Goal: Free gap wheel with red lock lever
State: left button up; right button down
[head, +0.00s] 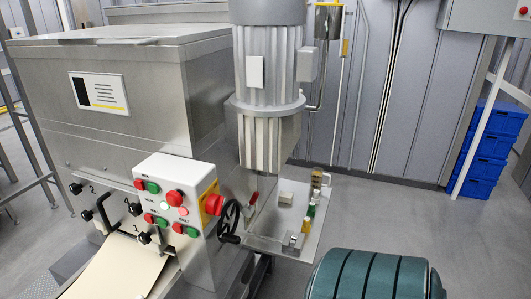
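The black gap wheel (229,221) is a spoked handwheel on the side of the steel pasta machine, just right of the control box. A small lever with a red tip (254,197), which looks like the lock lever, stands close to the right of the wheel's upper rim. The lever looks roughly upright with a slight tilt; at this size I cannot tell whether it is locked. Nothing touches the wheel or the lever. Neither of my grippers shows in the head view.
A white control box (177,195) with red and green buttons and a red emergency stop (214,204) borders the wheel. A steel shelf (268,229) with small fittings is right of it. A teal banded rounded object (370,277) fills the bottom right. Blue crates (488,147) stand far right.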

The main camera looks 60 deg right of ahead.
aim_at(247, 211)
jog(key=z, duration=1.9)
